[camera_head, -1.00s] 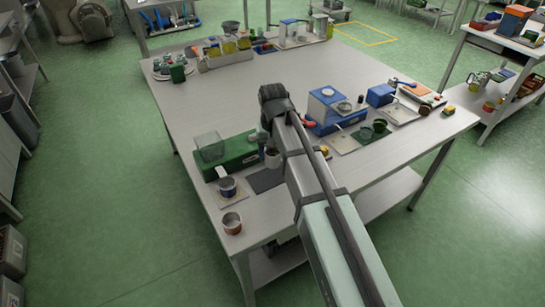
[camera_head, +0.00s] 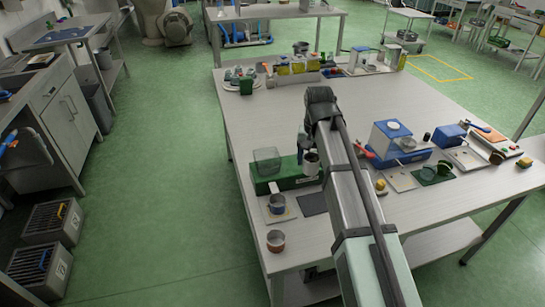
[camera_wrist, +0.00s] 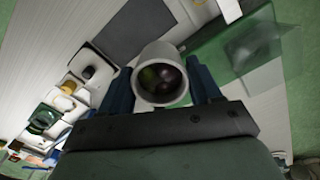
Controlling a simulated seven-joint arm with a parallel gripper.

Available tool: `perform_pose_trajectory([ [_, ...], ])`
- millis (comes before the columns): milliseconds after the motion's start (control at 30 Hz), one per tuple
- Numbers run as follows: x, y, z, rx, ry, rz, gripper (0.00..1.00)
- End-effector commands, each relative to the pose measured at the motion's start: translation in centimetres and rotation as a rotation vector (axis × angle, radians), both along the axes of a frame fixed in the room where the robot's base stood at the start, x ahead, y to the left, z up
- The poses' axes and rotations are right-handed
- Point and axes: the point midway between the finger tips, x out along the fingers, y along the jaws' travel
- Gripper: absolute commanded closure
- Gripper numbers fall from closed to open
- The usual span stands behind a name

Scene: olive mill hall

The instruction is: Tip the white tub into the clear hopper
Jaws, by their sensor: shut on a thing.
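My gripper (camera_wrist: 160,88) is shut on the white tub (camera_wrist: 161,58), with a dark blue finger on each side of it. In the wrist view I look into the tub's mouth; rounded dark and greenish contents show inside. In the head view the tub (camera_head: 311,163) hangs upright, or nearly so, above the dark mat, and the arm partly hides my gripper (camera_head: 308,145). The clear hopper (camera_head: 266,160) sits on a green machine (camera_head: 290,176), just left of the tub and apart from it. In the wrist view the hopper (camera_wrist: 250,45) is to the right.
A blue-and-white machine (camera_head: 398,145) is right of my arm. The table's middle, behind the green machine, is clear.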

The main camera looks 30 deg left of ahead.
Motion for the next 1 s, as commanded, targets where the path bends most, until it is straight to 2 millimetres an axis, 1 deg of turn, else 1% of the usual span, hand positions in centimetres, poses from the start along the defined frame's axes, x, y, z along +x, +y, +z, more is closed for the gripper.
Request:
perform_pose_trajectory([
  [33,0.1,1.6,0.6,0.0,0.0,-0.015,0.7],
  [100,-0.2,3.4,1.2,0.0,0.0,-0.042,0.7],
  [400,-1.8,10.5,3.9,0.0,0.0,-0.154,0.7],
  [467,-2.0,11.9,4.2,0.0,0.0,-0.184,0.7],
  [500,-2.2,13.0,4.2,0.0,0.0,-0.204,0.7],
  [800,-2.3,20.6,2.8,-0.001,0.001,-0.402,0.7],
  [900,-2.4,22.8,2.2,0.0,0.0,-0.465,0.7],
  [1000,-2.6,24.5,1.7,-0.001,0.001,-0.517,0.7],
])
